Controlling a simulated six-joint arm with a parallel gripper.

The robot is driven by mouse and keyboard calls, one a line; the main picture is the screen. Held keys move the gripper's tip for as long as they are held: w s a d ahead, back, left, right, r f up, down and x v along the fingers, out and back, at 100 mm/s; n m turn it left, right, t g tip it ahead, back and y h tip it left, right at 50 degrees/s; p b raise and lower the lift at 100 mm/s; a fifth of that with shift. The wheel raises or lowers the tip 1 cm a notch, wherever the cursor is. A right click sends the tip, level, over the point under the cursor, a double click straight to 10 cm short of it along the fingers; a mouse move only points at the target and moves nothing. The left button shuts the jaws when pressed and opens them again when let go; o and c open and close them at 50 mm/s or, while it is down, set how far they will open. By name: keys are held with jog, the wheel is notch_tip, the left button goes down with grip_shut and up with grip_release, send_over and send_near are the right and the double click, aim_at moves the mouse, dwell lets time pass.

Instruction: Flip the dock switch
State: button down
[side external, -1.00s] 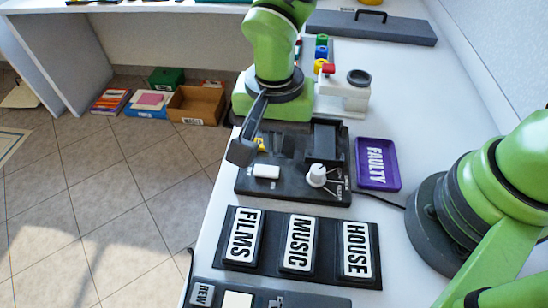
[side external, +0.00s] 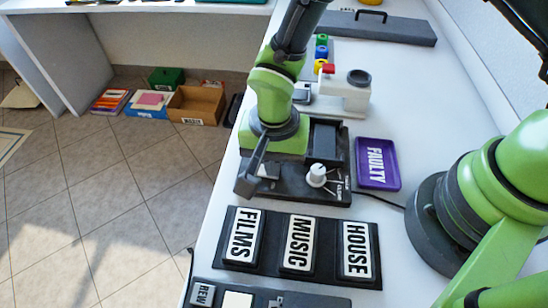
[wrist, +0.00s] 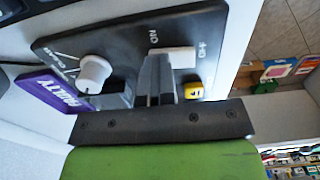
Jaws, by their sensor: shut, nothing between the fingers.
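The black dock panel (side external: 290,185) lies on the white counter, with a white rocker switch on it. In the wrist view the switch (wrist: 182,56) shows just beyond my fingertips, with the letters ON printed on one side. My gripper (side external: 247,183) is shut and empty, its fingers angled down over the panel's left end. In the side view my fingers partly cover the switch (side external: 268,170). In the wrist view the fingertips (wrist: 158,62) overlap one end of the switch; I cannot tell whether they touch it.
A white knob (side external: 316,175) stands on the same panel, right of the switch. A small yellow piece (wrist: 193,90) sits beside my fingers. A purple FAULTY tray (side external: 378,164) lies to the right. FILMS, MUSIC and HOUSE blocks (side external: 298,243) lie in front. The counter drops off at left.

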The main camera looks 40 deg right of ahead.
jog(key=shift+f, duration=0.1)
jog(key=shift+w+a+r, duration=0.35)
jog(key=shift+w+a, duration=0.15)
jog(key=shift+w, duration=0.05)
jog(key=shift+r, duration=0.15)
notch_tip(320, 180, up, 14)
jog(key=s+d, duration=0.1)
jog(key=shift+s+d+f, duration=0.2)
dwell(0.4)
